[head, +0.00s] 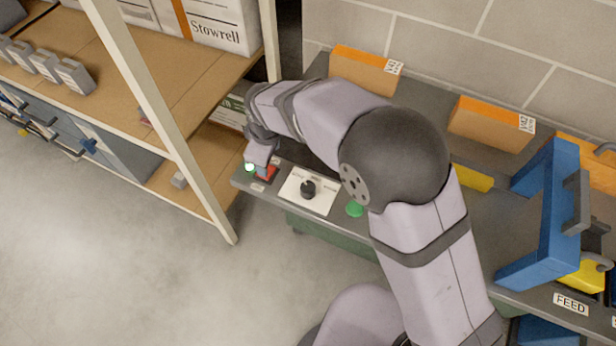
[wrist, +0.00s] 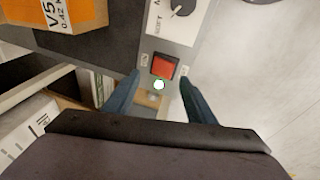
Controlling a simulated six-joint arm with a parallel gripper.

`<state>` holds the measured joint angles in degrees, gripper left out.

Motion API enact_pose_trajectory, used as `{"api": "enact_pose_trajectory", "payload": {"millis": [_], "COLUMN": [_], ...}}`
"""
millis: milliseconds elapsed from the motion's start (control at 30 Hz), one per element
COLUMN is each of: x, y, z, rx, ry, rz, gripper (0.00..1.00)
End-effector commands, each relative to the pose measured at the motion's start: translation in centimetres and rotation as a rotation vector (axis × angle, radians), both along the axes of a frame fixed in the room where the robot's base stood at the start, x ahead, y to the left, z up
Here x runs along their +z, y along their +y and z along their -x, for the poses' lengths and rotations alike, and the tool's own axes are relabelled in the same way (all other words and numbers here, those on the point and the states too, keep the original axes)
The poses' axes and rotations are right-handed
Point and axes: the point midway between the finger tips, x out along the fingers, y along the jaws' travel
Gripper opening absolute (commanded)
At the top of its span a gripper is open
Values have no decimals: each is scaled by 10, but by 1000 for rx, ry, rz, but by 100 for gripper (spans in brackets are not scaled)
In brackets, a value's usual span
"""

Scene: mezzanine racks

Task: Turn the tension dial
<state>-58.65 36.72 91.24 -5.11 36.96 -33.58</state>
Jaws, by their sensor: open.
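The tension dial appears to be the black knob (head: 308,189) on a white plate (head: 298,199) set in the grey bench panel. In the wrist view the knob (wrist: 182,8) is cut off by the top edge, with a light pointer mark on it. My gripper (wrist: 161,76) is open, its two dark fingers apart, with a red square button (wrist: 165,66) showing between the tips. In the head view my gripper (head: 262,162) is over the panel's left end, left of the knob and apart from it. Whether the fingers touch the panel cannot be told.
A small white lamp with a green rim (head: 249,168) sits at the panel's left end. A green button (head: 354,209) is right of the plate. Orange boxes (head: 365,70) stand behind. A rack post (head: 170,130) rises close to the left.

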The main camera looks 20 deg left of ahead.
Motion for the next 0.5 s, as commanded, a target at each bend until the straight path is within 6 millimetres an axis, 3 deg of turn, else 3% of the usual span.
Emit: {"api": "enact_pose_trajectory", "payload": {"millis": [33,100,200,333,500], "x": [5,4,3,2,1], "y": [-23,-50,-78,-98,-103], "z": [-6,-9,-9,-8,-7], "rx": [-100,-226,-366,-468,-499], "ry": [47,107,171,218,232], "rz": [30,67,108,141,150], "gripper": [51,51,51,51,51]}}
